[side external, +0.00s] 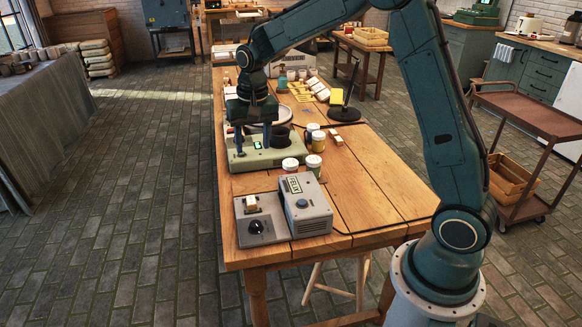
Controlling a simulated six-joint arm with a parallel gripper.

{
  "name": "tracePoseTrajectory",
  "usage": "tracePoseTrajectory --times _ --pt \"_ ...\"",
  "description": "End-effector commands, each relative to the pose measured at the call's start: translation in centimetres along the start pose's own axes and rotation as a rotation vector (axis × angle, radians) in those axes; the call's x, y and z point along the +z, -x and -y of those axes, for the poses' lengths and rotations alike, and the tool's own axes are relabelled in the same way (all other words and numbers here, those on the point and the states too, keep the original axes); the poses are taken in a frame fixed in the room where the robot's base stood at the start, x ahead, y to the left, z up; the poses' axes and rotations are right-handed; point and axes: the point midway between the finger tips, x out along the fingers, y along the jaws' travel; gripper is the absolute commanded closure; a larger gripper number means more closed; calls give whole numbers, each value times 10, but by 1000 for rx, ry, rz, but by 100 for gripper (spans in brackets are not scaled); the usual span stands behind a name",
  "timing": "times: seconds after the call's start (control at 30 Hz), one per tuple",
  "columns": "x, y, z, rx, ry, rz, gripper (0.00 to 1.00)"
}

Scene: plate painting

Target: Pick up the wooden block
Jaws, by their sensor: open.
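My gripper (253,136) points down over the pale green scale (262,158) with its lit green display. Its fingers are apart and I see nothing held between them. A small pale block (251,203) stands on the grey control panel at the near left of the table, in front of the scale and apart from my gripper. It looks wooden, but it is too small to be sure. Another small pale wooden-looking piece (336,137) lies on the table right of the jars. A dark bowl (281,137) is beside the gripper, partly hidden.
Several small paint jars (314,163) stand right of the scale. A black stand (344,112) is farther back. The table's right front (375,200) is mostly clear.

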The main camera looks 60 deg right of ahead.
Motion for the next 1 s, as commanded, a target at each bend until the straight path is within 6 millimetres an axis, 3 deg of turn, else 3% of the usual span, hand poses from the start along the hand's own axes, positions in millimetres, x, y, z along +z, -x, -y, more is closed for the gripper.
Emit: tracePoseTrajectory --times 0.1,0.33,0.77,1.0 --pt "-16 -30 3 18 -48 30 49" --pt "-34 -69 5 41 -115 63 49" --pt "-38 -83 5 47 -133 72 49" --pt "-35 -107 4 48 -133 74 49"
